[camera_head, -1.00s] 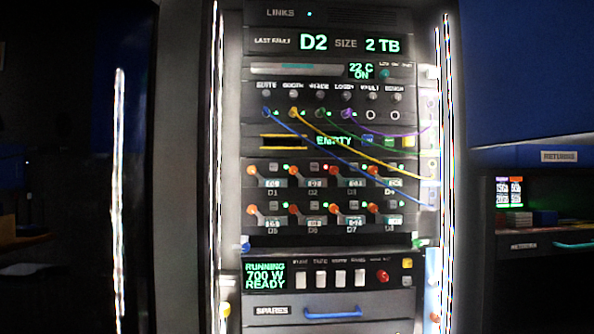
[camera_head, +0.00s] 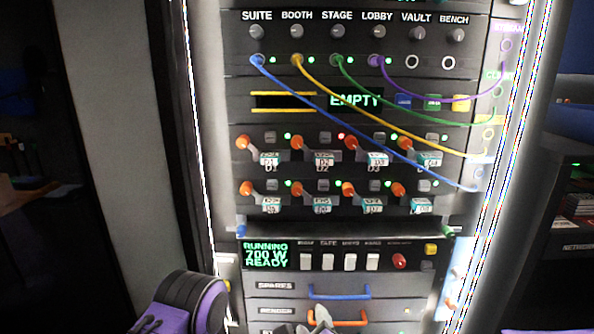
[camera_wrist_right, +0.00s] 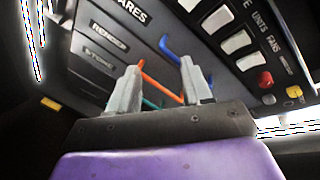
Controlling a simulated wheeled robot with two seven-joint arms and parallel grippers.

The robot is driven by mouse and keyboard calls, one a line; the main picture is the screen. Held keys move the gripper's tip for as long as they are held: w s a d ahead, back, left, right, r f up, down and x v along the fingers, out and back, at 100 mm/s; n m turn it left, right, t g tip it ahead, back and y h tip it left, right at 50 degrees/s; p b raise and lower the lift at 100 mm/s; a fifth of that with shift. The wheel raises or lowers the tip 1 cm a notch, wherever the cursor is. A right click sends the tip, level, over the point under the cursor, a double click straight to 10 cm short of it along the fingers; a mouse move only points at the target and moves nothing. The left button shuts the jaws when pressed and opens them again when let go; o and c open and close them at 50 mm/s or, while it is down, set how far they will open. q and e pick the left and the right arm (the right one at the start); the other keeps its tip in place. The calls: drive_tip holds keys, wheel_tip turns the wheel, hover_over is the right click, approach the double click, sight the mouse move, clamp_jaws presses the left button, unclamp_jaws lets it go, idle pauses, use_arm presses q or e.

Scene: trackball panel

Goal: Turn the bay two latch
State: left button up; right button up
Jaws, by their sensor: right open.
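The bay two latch is the orange-knobbed lever (camera_head: 297,142) over the label D2, in the upper row of bays on the rack. It slants down to the right to a pale tag, and a red light (camera_head: 341,136) glows at the bay's upper right. My right gripper (camera_head: 318,326) shows only as grey tips at the bottom edge of the head view, well below the latch, in front of the drawers. In the right wrist view its two fingers (camera_wrist_right: 160,88) stand apart with nothing held, and the latch is out of that view. My left gripper is not in view.
Similar latches surround D2 closely. Blue and yellow cables (camera_head: 380,123) hang across the rack's right side near the bays. Below are a switch panel (camera_head: 340,262) and drawers with a blue handle (camera_head: 338,293) and an orange handle (camera_head: 338,322), close to my right gripper.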

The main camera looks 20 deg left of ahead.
drive_tip(key=a+r+m+t+p, duration=0.1)
drive_tip(key=a+r+m+p, duration=0.15)
drive_tip(key=r, duration=0.95)
drive_tip(key=a+r+m+t+p, duration=0.15)
drive_tip(key=r+m, duration=0.25)
drive_tip(key=r, duration=0.7)
drive_tip(key=m+t+p, duration=0.1)
drive_tip(key=m, duration=0.3)
approach(297, 143)
drive_tip(key=p+x, duration=0.1)
drive_tip(key=x, duration=0.6)
drive_tip(key=shift+w+a, duration=0.1)
drive_tip(key=shift+w, duration=0.25)
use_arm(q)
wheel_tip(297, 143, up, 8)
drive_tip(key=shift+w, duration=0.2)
use_arm(e)
drive_tip(key=shift+w+a, duration=0.1)
drive_tip(key=shift+w, duration=0.35)
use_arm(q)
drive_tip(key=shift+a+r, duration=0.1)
use_arm(e)
clamp_jaws()
